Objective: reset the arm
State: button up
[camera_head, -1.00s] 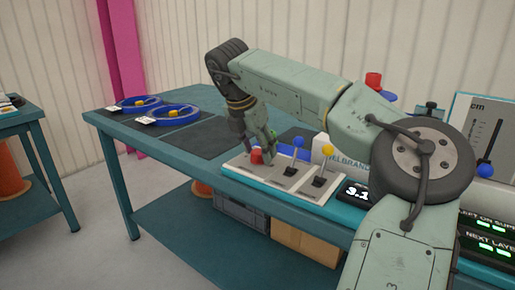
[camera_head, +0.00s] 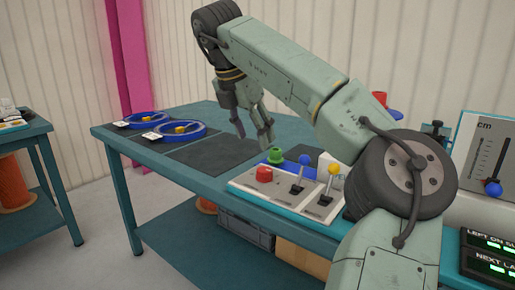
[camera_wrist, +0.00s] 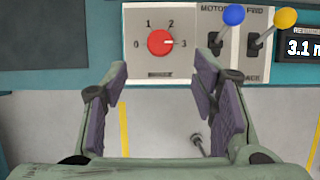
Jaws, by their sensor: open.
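My arm is green-grey and stretches over the teal bench from the right in the head view. My gripper (camera_head: 254,137) hangs open and empty above the bench, a little behind and above the control panel (camera_head: 285,204). In the wrist view my gripper (camera_wrist: 165,110) shows its two dark-padded fingers spread wide with nothing between them. A red knob (camera_wrist: 160,42) on the panel shows ahead of the fingers, its white mark toward 3. The red knob (camera_head: 264,174) also shows in the head view, apart from the fingers.
The panel carries a blue-topped lever (camera_wrist: 233,15) and a yellow-topped lever (camera_wrist: 285,18). A green knob-like piece (camera_head: 276,155) stands behind the panel. Two blue rings (camera_head: 181,131) lie on dark mats at the left. A gauge board (camera_head: 487,150) stands at the right.

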jog(key=shift+s+a+r, duration=0.15)
jog(key=shift+s+r, duration=0.05)
jog(key=shift+r, duration=0.35)
